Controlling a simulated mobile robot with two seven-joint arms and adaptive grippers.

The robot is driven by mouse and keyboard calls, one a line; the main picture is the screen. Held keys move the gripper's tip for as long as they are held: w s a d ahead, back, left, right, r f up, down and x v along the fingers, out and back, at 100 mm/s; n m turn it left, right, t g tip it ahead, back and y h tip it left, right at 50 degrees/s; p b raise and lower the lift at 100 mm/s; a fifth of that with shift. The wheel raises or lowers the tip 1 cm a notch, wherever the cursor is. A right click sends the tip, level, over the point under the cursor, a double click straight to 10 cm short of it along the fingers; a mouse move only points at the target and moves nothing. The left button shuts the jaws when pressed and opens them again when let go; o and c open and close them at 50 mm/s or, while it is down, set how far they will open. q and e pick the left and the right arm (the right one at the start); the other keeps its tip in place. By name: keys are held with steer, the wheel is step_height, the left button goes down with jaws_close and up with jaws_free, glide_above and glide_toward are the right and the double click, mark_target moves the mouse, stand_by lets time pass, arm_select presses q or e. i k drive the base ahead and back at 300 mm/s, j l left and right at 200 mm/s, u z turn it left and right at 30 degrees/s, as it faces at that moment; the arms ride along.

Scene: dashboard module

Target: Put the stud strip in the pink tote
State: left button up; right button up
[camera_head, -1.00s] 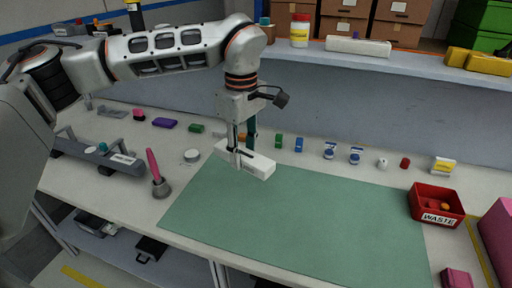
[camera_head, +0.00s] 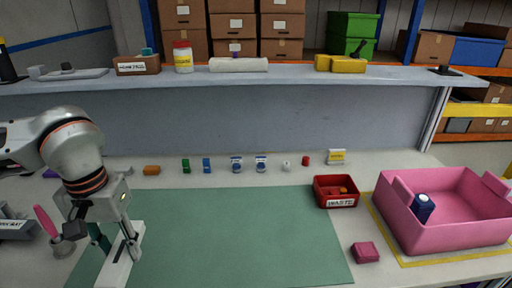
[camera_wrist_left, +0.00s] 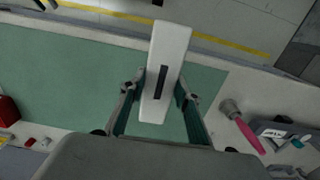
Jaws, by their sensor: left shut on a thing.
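The stud strip (camera_head: 117,268), which I take to be the white bar with a dark slot, is held in my left gripper (camera_head: 119,246). In the left wrist view the strip (camera_wrist_left: 172,48) lies between the two fingers of the gripper (camera_wrist_left: 160,93), above the green mat. The pink tote (camera_head: 452,236) stands at the right end of the table, far from the gripper. A dark blue item with a white top (camera_head: 422,208) is inside it. My right gripper is not in view.
Several small items line the back of the table under a shelf (camera_head: 290,77). A pink-handled tool (camera_head: 50,228) is at the left.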

mark_target(447, 217)
steer(key=k+l+z, duration=0.15)
steer(key=l, duration=0.65)
steer(key=l+z, duration=0.1)
steer(key=l, duration=0.7)
steer(key=i+l+z, duration=0.1)
steer(key=l, duration=0.3)
steer(key=i+l, duration=0.1)
steer(key=l, duration=0.3)
steer(key=i+l+z, duration=0.15)
steer(key=l, duration=0.25)
steer(key=i+l, duration=0.1)
steer(key=l, duration=0.25)
steer(key=z, duration=0.05)
